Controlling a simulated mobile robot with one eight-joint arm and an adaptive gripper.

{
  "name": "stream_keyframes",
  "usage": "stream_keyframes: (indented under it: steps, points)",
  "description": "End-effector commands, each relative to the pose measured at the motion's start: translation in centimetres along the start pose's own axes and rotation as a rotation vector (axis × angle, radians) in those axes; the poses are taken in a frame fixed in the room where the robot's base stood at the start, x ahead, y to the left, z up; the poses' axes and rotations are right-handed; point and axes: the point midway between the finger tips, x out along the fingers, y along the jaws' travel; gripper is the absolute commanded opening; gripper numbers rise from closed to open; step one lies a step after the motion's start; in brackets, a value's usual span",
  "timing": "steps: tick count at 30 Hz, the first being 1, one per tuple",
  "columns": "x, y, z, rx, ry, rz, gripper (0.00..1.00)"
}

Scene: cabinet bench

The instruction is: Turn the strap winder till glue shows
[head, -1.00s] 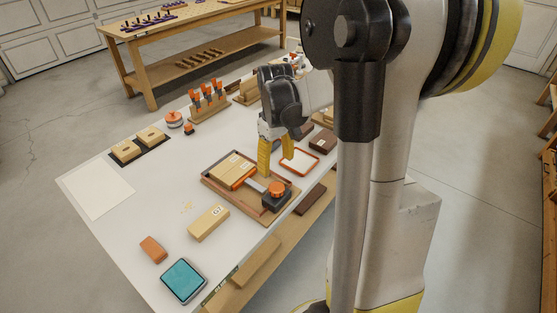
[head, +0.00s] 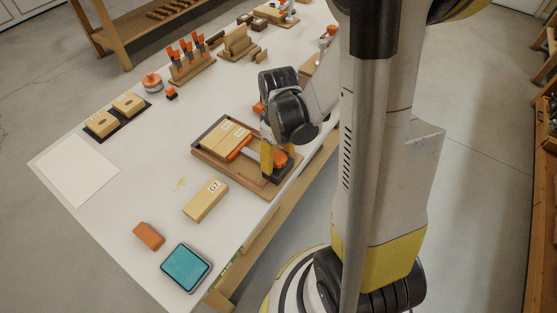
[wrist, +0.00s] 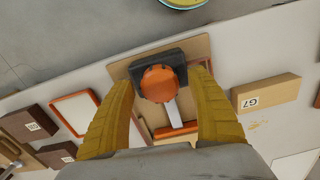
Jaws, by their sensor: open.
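The strap winder is an orange round knob (wrist: 159,83) on a black block (wrist: 174,60), with a pale strap (wrist: 172,113) running to an orange bar (wrist: 176,130). In the head view the knob (head: 281,157) sits at the right end of a wooden tray (head: 237,178). Wooden blocks (head: 225,139) lie in the tray, with the orange bar along them. My gripper (wrist: 160,82) is open, its yellow fingers to either side of the knob in the wrist view. I cannot tell whether they touch it. No glue can be made out at the blocks' seam.
A wooden block marked G7 (head: 206,200) lies beside the tray. An orange block (head: 148,236) and a teal-topped box (head: 186,267) lie nearer the front edge. A clamp rack (head: 190,65) stands behind.

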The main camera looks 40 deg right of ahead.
Motion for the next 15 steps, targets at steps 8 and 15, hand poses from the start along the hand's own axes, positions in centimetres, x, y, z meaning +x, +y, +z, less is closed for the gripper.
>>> stream_keyframes:
  steps: [8,15]
  points:
    - [0.16,0.0,0.01,0.0,0.0,0.0,0.67]
    - [0.16,0.0,0.01,0.0,0.0,0.0,0.14]
